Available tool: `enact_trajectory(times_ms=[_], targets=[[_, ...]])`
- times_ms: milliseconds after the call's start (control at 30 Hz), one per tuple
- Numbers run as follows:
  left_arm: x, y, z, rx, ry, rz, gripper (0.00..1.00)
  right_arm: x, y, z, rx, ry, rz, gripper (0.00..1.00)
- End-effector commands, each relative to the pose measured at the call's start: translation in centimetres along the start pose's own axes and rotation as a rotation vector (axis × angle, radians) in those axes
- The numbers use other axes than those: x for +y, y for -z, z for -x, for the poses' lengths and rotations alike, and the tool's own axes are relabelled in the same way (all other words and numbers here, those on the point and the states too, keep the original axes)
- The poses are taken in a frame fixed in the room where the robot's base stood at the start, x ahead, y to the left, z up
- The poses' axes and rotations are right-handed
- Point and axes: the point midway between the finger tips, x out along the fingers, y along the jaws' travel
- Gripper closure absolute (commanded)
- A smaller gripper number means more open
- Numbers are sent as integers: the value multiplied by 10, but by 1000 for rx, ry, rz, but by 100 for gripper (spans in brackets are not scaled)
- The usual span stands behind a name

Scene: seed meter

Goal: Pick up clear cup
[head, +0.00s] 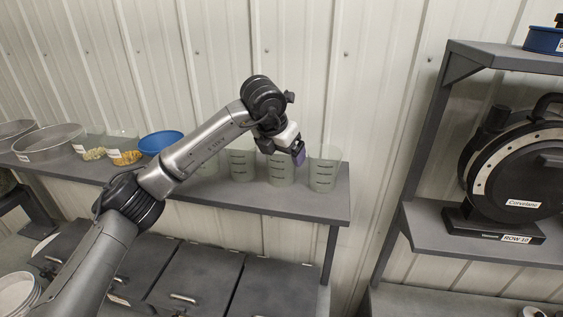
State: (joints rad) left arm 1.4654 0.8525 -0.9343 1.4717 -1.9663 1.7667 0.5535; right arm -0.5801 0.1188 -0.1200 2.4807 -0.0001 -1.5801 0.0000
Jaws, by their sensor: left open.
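Several clear cups with dark graduation marks stand in a row on the grey shelf (255,200). The rightmost clear cup (324,172) stands near the shelf's right end. To its left are another clear cup (281,172) and a third clear cup (243,163); one more is mostly hidden behind my left arm. My left gripper (296,153) is open at the rim height of the cups, in front of the gap between the two rightmost ones. Whether it touches a cup is unclear. My right gripper is not in view.
A blue bowl (161,143), containers with grains (124,157) and metal pans (48,143) sit at the shelf's left. A black round device (515,175) stands on the right rack. Dark lidded bins (200,277) lie below the shelf.

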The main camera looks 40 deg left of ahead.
Motion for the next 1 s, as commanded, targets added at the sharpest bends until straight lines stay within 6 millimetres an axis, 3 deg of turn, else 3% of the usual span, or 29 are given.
enact_trajectory(times_ms=[367, 700, 1000], targets=[[0, 0, -10, -1, 0, 0, 10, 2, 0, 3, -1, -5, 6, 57], [0, 0, -10, -1, 0, 0, 39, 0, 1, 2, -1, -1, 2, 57], [0, -1, -8, -2, 1, 0, 40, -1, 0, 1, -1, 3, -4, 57]])
